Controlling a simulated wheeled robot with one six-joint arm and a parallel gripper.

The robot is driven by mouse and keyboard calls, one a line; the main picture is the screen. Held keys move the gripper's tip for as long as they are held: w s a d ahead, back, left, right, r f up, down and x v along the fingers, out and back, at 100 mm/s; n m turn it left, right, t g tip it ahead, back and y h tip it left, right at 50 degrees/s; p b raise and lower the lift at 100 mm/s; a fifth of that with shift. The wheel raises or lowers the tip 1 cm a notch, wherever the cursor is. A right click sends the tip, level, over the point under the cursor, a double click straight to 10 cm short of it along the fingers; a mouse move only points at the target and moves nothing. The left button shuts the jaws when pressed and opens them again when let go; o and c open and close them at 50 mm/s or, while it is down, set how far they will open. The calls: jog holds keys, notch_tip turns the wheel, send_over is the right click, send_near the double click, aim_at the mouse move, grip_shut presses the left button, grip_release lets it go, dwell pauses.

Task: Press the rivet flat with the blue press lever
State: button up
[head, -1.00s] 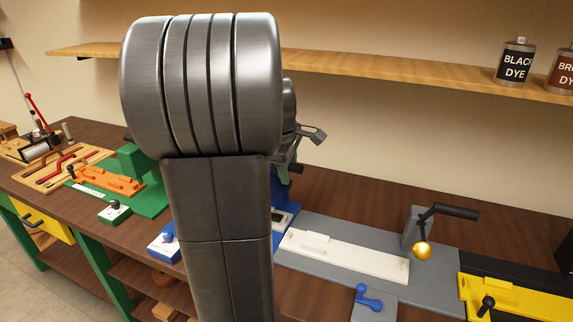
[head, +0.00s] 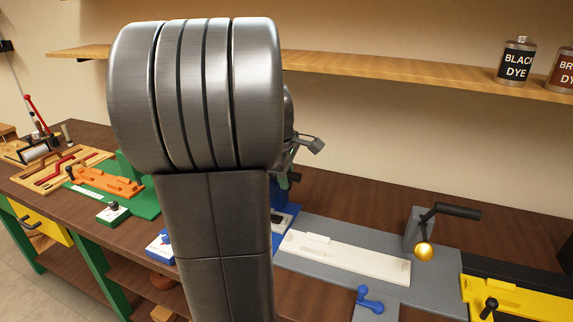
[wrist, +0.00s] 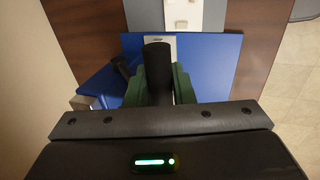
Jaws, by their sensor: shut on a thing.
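My gripper (wrist: 160,76) is shut on a black cylindrical handle (wrist: 157,58) in the wrist view, a green finger on each side. The handle appears to be the lever of the blue press. The blue base plate (wrist: 216,62) lies below it. In the head view my arm covers most of the press; a blue part (head: 281,238) shows at the arm's right edge. Part of my gripper (head: 287,166) shows there too. The rivet cannot be made out in either view.
To the right are a grey station (head: 440,285) with a white strip (head: 345,257) and a black-handled crank (head: 456,211), then a yellow station (head: 520,302). A green station (head: 145,203) with an orange piece stands left. A shelf (head: 400,75) with dye cans runs above.

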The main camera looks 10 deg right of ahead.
jog(key=s+a+f+b, duration=0.3)
jog(key=f+b, duration=0.4)
jog(key=f, duration=0.3)
jog(key=shift+s+f, duration=0.2)
jog(key=shift+s, duration=0.45)
dwell(1.1)
jog(key=shift+o, duration=0.4)
jog(key=shift+s+f+b, duration=0.2)
jog(key=shift+f+b, duration=1.35)
jog(key=shift+f, duration=0.5)
jog(key=shift+r, duration=0.15)
jog(key=shift+w+r+p, duration=0.2)
jog(key=shift+r+p, duration=1.35)
jog(key=shift+p, duration=0.05)
jog(key=shift+c, duration=0.4)
